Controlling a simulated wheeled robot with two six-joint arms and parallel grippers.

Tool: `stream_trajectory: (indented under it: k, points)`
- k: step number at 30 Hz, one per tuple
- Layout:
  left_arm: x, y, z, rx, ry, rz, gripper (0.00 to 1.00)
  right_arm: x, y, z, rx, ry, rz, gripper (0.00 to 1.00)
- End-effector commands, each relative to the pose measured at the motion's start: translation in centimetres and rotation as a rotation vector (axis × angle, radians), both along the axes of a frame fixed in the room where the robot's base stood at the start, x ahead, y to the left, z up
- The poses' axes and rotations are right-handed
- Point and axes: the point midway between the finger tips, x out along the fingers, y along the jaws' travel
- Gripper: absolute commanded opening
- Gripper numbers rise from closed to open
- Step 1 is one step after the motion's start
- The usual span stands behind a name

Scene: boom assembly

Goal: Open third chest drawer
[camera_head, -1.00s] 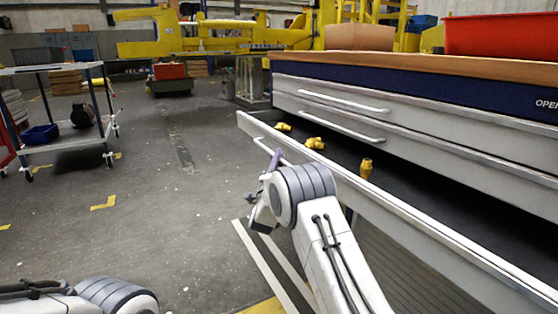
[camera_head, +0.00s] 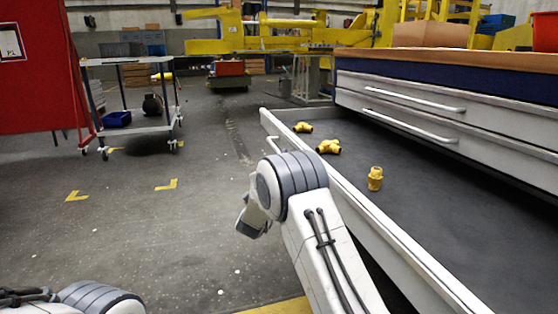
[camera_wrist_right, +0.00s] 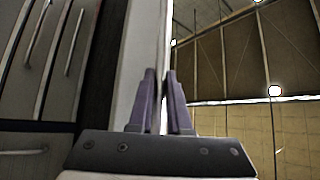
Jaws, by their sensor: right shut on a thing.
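The third chest drawer (camera_head: 395,240) stands pulled far out of the chest in the head view. Its dark floor shows widely, with several yellow fittings on it, such as one upright fitting (camera_head: 375,179). The drawer's pale handle (camera_head: 273,145) shows at its far end; the rest is hidden behind my right wrist. My right gripper is at the handle, its fingers hidden in the head view. In the right wrist view, its purple fingers (camera_wrist_right: 160,82) are close together against the drawer front, shut on the handle. My left arm shows at bottom left; its gripper is out of view.
Two shut drawers with handles, an upper one (camera_head: 415,99) and a lower one (camera_head: 410,127), sit above the open drawer. A trolley (camera_head: 135,131) and a red panel (camera_head: 38,85) stand at left. The floor left of the drawer is clear.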

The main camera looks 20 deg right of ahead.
Motion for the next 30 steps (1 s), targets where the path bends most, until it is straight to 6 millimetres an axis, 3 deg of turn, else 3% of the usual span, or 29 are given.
stream_trajectory:
  k: [13, 14, 15, 16, 25, 30]
  points:
    - [0.0, 0.0, 0.0, 0.0, 0.0, 0.0, 0.0, 0.0, -0.3, 0.1, -0.001, 0.001, 0.0, 0.0]
    - [0.0, 0.0, 0.0, 0.0, 0.0, 0.0, 0.0, 0.0, -0.3, 0.1, -0.001, 0.001, 0.0, 0.28]
    - [0.0, 0.0, 0.0, 0.0, 0.0, 0.0, 0.0, 0.0, -0.3, 0.1, -0.001, 0.001, 0.0, 0.43]
    - [0.0, 0.0, 0.0, 0.0, 0.0, 0.0, 0.0, 0.0, -0.3, 0.1, -0.001, 0.001, 0.0, 0.45]
    - [0.0, 0.0, 0.0, 0.0, 0.0, 0.0, 0.0, -0.2, -0.4, 0.1, 0.0, 0.001, -0.004, 0.45]
    - [0.0, 0.0, 0.7, 0.0, 0.0, 0.0, 0.0, -1.1, 0.9, -0.5, 0.0, 0.004, -0.002, 0.45]
